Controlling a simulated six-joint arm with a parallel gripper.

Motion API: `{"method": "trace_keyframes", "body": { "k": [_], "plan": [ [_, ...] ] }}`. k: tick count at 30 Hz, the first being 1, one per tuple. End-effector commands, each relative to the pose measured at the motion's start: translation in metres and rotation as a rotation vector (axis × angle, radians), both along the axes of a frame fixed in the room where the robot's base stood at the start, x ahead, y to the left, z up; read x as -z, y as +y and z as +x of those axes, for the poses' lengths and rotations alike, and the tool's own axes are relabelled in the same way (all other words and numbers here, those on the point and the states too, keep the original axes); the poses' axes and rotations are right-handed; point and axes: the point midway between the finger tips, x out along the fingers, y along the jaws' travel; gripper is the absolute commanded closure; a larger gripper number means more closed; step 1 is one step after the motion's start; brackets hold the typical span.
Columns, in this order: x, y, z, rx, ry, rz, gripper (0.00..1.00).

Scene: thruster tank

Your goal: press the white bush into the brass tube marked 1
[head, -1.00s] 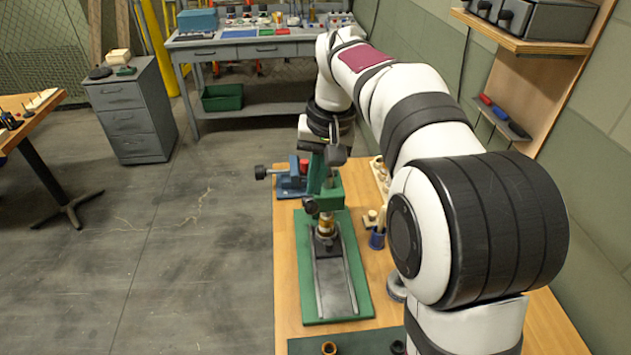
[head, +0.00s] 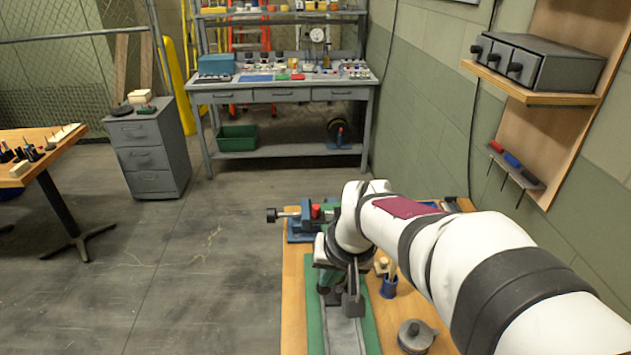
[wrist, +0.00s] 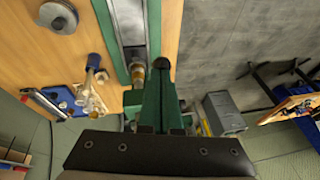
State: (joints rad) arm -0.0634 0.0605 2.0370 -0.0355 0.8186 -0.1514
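The green press (wrist: 150,105) stands over a grey slotted bed (head: 345,335) on a green base (head: 314,300). In the head view my arm hides most of the press. In the wrist view a brass-coloured round piece (wrist: 138,77) stands on the bed beside the press column; no number is readable. I cannot pick out the white bush. My gripper (head: 352,300) is low in front of the press, its dark end pointing down over the bed. Its finger gap is not clear, and the dark gripper body (wrist: 150,155) fills the bottom of the wrist view.
The wall shelf (head: 540,92) is at upper right.

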Motion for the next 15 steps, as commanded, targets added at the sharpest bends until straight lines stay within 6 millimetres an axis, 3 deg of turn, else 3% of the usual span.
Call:
{"method": "trace_keyframes", "body": {
  "k": [11, 15],
  "plan": [
    [0.003, 0.000, -0.002, 0.000, 0.004, -0.001, 1.00],
    [-0.015, -0.004, 0.003, 0.000, -0.001, 0.000, 1.00]
  ]
}}
